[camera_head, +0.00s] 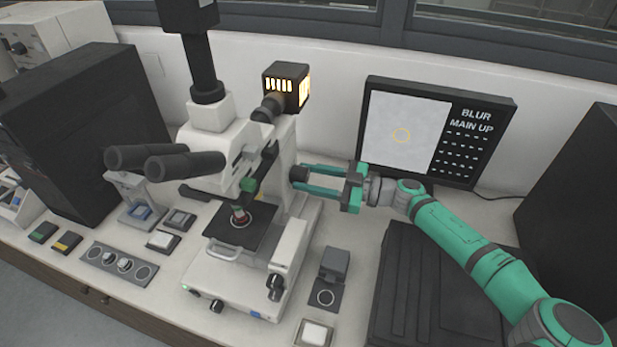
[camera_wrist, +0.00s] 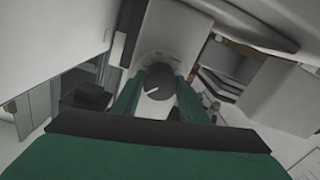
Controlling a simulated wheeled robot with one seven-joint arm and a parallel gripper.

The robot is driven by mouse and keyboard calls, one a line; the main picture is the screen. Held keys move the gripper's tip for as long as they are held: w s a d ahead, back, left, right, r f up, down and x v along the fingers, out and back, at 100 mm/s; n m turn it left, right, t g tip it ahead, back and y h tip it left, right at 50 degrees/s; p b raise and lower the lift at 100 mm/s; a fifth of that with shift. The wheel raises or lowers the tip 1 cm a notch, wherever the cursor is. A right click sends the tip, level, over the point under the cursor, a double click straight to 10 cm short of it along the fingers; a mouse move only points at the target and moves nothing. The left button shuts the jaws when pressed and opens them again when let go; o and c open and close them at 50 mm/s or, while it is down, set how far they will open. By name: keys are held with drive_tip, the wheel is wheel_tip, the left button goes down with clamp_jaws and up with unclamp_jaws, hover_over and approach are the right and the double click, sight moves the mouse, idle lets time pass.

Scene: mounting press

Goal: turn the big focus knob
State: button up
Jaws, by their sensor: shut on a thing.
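A white microscope (camera_head: 222,150) stands in the middle of the bench. The big focus knob (camera_head: 298,174) is a dark round knob on the microscope's right side. In the wrist view, the knob (camera_wrist: 158,88) faces me, with a short white line on its face pointing to the left and slightly down. My gripper (camera_head: 308,180) reaches in from the right, its green fingers shut on the knob. In the wrist view, one finger of my gripper (camera_wrist: 158,92) lies along each side of the knob.
A screen (camera_head: 435,130) behind my arm reads "BLUR MAIN UP" and shows a yellow ring on a pale field. A smaller black knob pair (camera_head: 275,287) sits low on the microscope's right side. A lit lamp box (camera_head: 285,85) is above. Dark ridged panels (camera_head: 430,290) lie at front right.

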drive_tip(key=m, duration=0.5)
drive_tip(key=shift+m, duration=0.3)
idle(0.4)
drive_tip(key=o, duration=1)
drive_tip(key=shift+o, duration=0.2)
